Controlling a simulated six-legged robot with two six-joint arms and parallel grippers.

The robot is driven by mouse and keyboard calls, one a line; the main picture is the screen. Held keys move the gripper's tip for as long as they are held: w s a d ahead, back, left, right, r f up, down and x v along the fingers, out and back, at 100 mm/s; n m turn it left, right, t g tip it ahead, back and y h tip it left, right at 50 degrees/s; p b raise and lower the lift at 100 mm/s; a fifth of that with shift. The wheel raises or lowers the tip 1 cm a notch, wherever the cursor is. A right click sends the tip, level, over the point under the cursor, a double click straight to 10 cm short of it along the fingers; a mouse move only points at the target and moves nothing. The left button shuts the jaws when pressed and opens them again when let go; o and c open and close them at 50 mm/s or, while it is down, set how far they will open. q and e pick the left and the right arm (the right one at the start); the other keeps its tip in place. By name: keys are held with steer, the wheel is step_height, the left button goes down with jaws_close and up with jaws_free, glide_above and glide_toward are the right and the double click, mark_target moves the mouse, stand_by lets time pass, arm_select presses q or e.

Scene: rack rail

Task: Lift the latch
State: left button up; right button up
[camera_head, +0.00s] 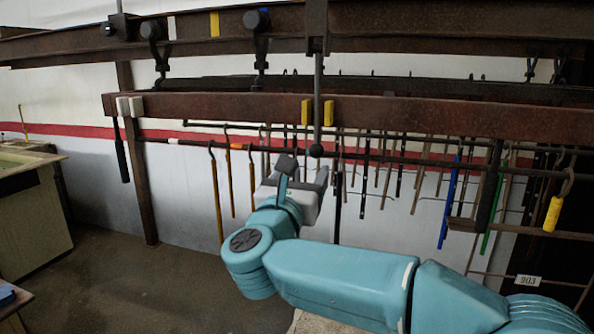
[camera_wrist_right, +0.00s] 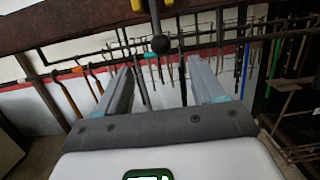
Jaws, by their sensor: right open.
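The latch appears to be a thin grey rod (camera_head: 318,85) with a dark ball knob (camera_head: 316,150) at its lower end. It hangs from a bracket on the upper rusty beam, passing between two yellow blocks (camera_head: 306,112) on the lower beam. My right gripper (camera_head: 304,172) is open and empty, just below and slightly left of the knob in the head view. In the right wrist view the knob (camera_wrist_right: 160,44) shows between and beyond the open fingers (camera_wrist_right: 161,72), apart from them. My left gripper is not in view.
The lower rusty beam (camera_head: 440,115) runs across above my gripper. Behind hangs a rail (camera_head: 180,142) with many rods and tools, including a yellow-handled one (camera_head: 216,200). A bench (camera_head: 30,205) stands at the far left. The floor at lower left (camera_head: 130,280) is clear.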

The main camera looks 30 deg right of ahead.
mark_target(314, 155)
steer(key=w+d+p, duration=0.1)
steer(key=d+r+p, duration=0.1)
steer(key=shift+w+d+r+p, duration=0.25)
steer(key=shift+w+r+p, duration=0.05)
steer(key=shift+w, duration=0.05)
steer(key=x, duration=0.3)
steer(key=f+x, duration=0.1)
steer(key=x, duration=0.1)
steer(key=shift+w, duration=0.3)
steer(key=shift+w+d+r, duration=0.3)
steer(key=shift+d+r, duration=0.05)
steer(key=shift+d, duration=0.25)
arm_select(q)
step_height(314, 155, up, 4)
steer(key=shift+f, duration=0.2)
arm_select(e)
steer(key=shift+w, duration=0.1)
steer(key=shift+w+f, duration=0.1)
steer(key=c, duration=0.9)
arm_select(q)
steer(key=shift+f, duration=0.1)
